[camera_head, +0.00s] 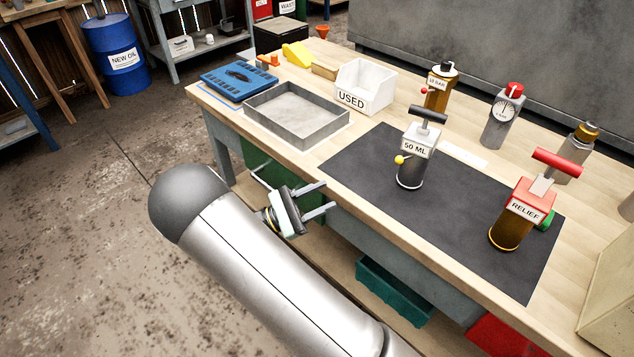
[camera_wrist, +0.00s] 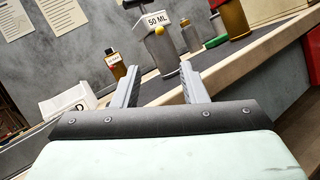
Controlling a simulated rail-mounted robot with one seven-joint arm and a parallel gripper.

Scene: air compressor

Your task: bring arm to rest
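My gripper (camera_head: 322,201) hangs beside the front edge of the workbench (camera_head: 215,116), to the left of the black mat (camera_head: 357,169). In the wrist view my gripper (camera_wrist: 158,85) has its two fingers spread apart with nothing between them, so it is open and empty. My arm reaches in from the bottom of the head view. Its fingers point toward the bench, and they appear clear of every object.
On the mat stand the 50 ML device (camera_head: 415,155) and the red-topped RELIEF device (camera_head: 520,210). A grey tray (camera_head: 297,143), a white USED bin (camera_head: 364,88) and a blue case (camera_head: 238,80) sit further left. Several bottles stand behind. Open floor (camera_head: 80,220) lies left.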

